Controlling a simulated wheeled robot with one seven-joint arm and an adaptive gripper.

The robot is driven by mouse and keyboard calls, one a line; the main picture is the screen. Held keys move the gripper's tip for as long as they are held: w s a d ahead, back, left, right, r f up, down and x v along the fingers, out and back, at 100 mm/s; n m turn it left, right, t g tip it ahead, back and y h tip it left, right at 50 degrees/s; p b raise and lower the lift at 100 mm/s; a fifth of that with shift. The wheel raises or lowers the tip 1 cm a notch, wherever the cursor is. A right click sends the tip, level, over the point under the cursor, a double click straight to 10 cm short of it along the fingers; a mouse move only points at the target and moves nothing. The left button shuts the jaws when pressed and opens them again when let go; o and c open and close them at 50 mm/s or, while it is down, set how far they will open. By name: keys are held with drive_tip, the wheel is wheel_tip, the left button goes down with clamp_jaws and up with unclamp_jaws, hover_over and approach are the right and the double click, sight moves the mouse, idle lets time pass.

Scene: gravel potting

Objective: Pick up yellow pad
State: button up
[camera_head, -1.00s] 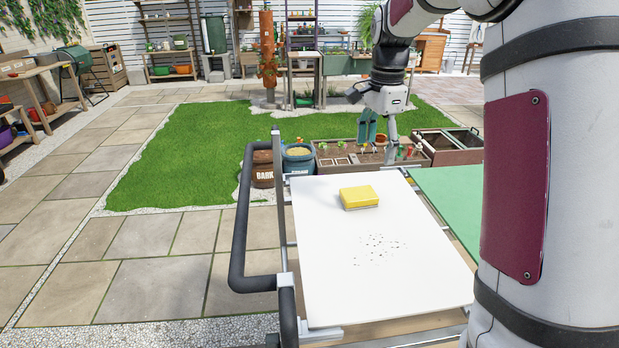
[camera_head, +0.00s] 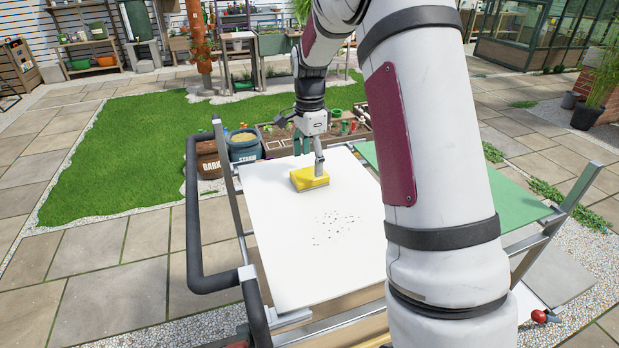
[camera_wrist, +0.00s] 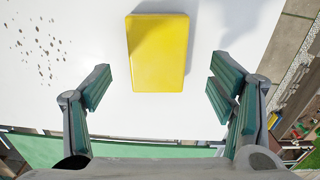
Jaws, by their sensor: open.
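The yellow pad (camera_head: 308,179) lies on the white board (camera_head: 284,256) toward its far end. My gripper (camera_head: 312,158) is over the pad in the head view, and its fingers partly overlap the pad there. In the wrist view, the yellow pad (camera_wrist: 158,52) lies flat and whole in sight, ahead of my gripper (camera_wrist: 158,90). The two green-padded fingers are wide apart, one to each side of the pad's near end, with white board showing between each finger and the pad. Nothing is held.
Dark specks (camera_head: 336,224) are scattered on the board nearer to me. A green panel (camera_head: 452,187) adjoins the board on the right. The cart's dark handle (camera_head: 191,220) runs along the left. Bark (camera_head: 209,160) and blue (camera_head: 244,146) containers and a planter (camera_head: 283,140) stand beyond the far edge.

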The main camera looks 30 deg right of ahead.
sight(309, 173)
wheel_tip(309, 173, down, 4)
drive_tip(key=shift+s+a+f+p, duration=0.1)
drive_tip(key=shift+s+f+p, duration=0.05)
drive_tip(key=shift+p, duration=0.15)
drive_tip(key=c, duration=1.3)
drive_tip(key=shift+o, duration=0.2)
drive_tip(key=shift+r, duration=0.55)
drive_tip(key=r, duration=0.2)
drive_tip(key=shift+s+r+b, duration=0.3)
drive_tip(key=shift+s+b, duration=0.05)
drive_tip(key=shift+s, duration=0.05)
drive_tip(key=s, duration=0.5)
drive_tip(key=s+r, duration=0.1)
drive_tip(key=s, duration=0.9)
drive_tip(key=shift+s+a+r, duration=0.1)
drive_tip(key=shift+a+r, duration=0.05)
drive_tip(key=shift+a, duration=0.05)
